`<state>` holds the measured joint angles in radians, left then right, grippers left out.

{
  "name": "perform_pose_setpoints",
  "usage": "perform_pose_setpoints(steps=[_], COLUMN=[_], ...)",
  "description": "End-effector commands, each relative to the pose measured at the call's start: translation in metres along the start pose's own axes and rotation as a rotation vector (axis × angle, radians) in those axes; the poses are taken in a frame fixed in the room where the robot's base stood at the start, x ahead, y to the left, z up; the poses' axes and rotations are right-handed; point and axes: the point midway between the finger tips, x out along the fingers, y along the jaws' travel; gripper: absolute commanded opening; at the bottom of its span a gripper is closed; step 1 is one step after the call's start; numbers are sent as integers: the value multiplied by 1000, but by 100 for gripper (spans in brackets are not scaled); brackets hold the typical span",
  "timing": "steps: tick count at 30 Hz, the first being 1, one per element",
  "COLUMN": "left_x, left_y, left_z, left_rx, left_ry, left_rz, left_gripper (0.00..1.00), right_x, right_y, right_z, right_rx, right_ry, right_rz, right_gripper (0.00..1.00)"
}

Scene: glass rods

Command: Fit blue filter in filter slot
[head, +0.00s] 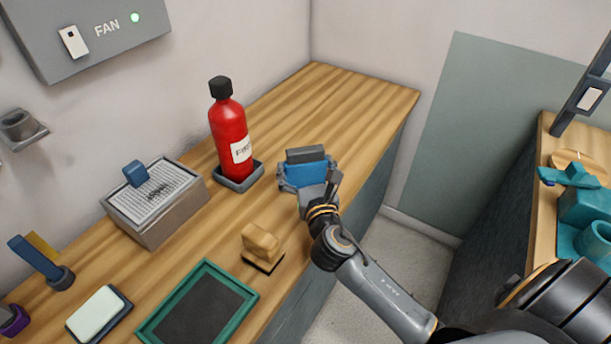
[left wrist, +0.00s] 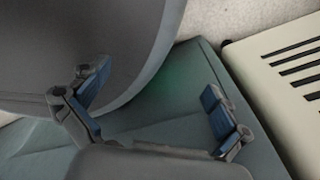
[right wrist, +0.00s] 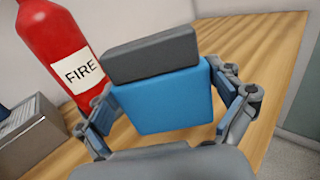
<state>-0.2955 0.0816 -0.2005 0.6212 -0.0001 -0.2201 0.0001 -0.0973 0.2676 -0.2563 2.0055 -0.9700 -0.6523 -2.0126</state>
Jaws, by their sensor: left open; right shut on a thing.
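The blue filter (right wrist: 165,95) is a blue block with a dark grey top part. My right gripper (head: 308,172) is shut on it, with fingers on both sides, and holds it over the wooden counter right of the red bottle. The filter also shows in the head view (head: 306,174). My left gripper (left wrist: 155,105) is open and empty in the left wrist view, away from the filter; it does not show clearly in the head view. No filter slot can be made out for certain.
A red fire bottle (head: 231,135) stands in a grey tray. Left of it is a metal box (head: 160,228) with a grille top and a blue piece. A wooden block (head: 262,243) and a green-rimmed tray (head: 247,297) lie nearer. The counter's far end (head: 345,88) is clear.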

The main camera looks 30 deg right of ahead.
Motion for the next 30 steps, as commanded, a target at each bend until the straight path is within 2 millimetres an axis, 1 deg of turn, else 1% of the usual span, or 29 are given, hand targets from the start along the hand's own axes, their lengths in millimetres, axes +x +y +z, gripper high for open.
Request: perform_pose_setpoints(steps=[1,4,6,13,17,18,27,30], left_x=[7,13,14,12,15,14,13,11], left_y=[0,1,1,1,2,2,3,3], left_z=[1,2,2,4,6,6,6,5], left_rx=[0,0,0,0,-1,-1,-1,-1], left_ry=[-1,-1,-1,-4,-5,-5,-5,-6], left_rz=[0,0,1,1,2,3,3,3], left_gripper=[100,100,100,100,100,100,100,100], right_x=[0,-1,0,0,0,-1,-1,-1], right_y=[0,0,0,0,0,0,0,0], right_z=[-13,-28,-31,-30,-34,-33,-33,-28], right_rx=[2,2,1,0,0,0,0,0], right_ry=[3,3,0,-1,0,0,0,-1], right_rz=[-1,-1,0,1,1,1,1,0], right_gripper=[67,67,67,67,67,100,100,100])
